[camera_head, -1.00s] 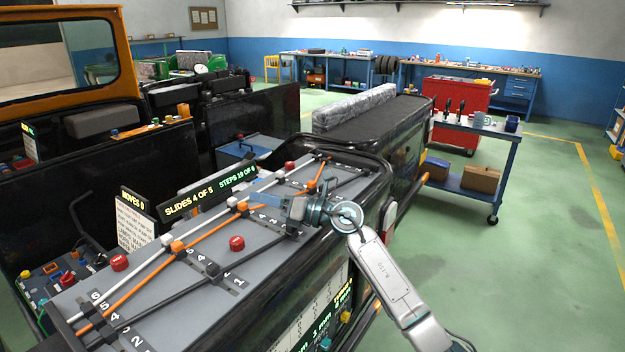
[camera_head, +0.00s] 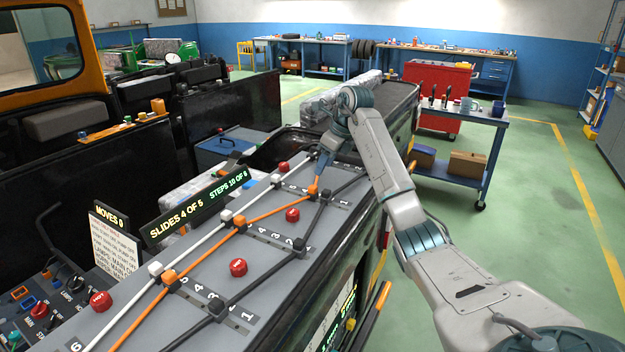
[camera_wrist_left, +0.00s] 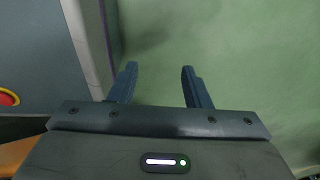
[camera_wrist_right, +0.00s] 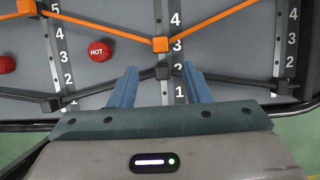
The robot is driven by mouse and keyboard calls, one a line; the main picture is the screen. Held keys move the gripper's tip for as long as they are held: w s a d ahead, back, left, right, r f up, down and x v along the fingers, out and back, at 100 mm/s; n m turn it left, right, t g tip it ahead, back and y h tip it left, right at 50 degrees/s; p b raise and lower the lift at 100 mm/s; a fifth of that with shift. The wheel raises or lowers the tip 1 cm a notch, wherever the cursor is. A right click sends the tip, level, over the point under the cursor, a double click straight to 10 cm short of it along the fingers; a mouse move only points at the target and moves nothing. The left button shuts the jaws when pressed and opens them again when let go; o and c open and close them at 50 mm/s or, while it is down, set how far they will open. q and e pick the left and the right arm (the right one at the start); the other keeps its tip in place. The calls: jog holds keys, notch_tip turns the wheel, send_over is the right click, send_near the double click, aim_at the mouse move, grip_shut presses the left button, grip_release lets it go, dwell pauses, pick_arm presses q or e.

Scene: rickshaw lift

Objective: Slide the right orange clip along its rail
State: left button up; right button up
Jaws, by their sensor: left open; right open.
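The right orange clip (camera_head: 313,189) sits on the farthest of the three visible cross rails, joined to an orange line. In the right wrist view this clip (camera_wrist_right: 160,44) is near number 3, just above a dark clip (camera_wrist_right: 163,72) on the same rail. My right gripper (camera_head: 321,168) is open and reaches down close to the orange clip. In its wrist view the fingertips (camera_wrist_right: 159,68) stand either side of the dark clip, just short of the orange one. I cannot tell if they touch either. My left gripper (camera_wrist_left: 157,70) is open and empty over green floor.
The grey panel also carries white and black lines, other clips and red HOT knobs (camera_head: 292,214). A sign (camera_head: 195,205) reading "SLIDES 4 OF 5" stands along its left edge.

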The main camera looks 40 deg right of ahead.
aim_at(313, 186)
jog(key=shift+x, duration=0.85)
jog(key=p+x, duration=0.1)
jog(key=x, duration=0.3)
jog(key=shift+w+r, duration=0.15)
jog(key=shift+w, duration=0.05)
jog(key=p+x, duration=0.1)
jog(key=x, duration=0.1)
jog(key=shift+w+f, duration=0.1)
jog(key=shift+f, duration=0.4)
jog(key=shift+c, duration=0.2)
jog(key=c, duration=0.7)
grip_shut()
pick_arm(q)
jog(key=shift+s+r, duration=0.8)
jog(key=shift+r, duration=0.2)
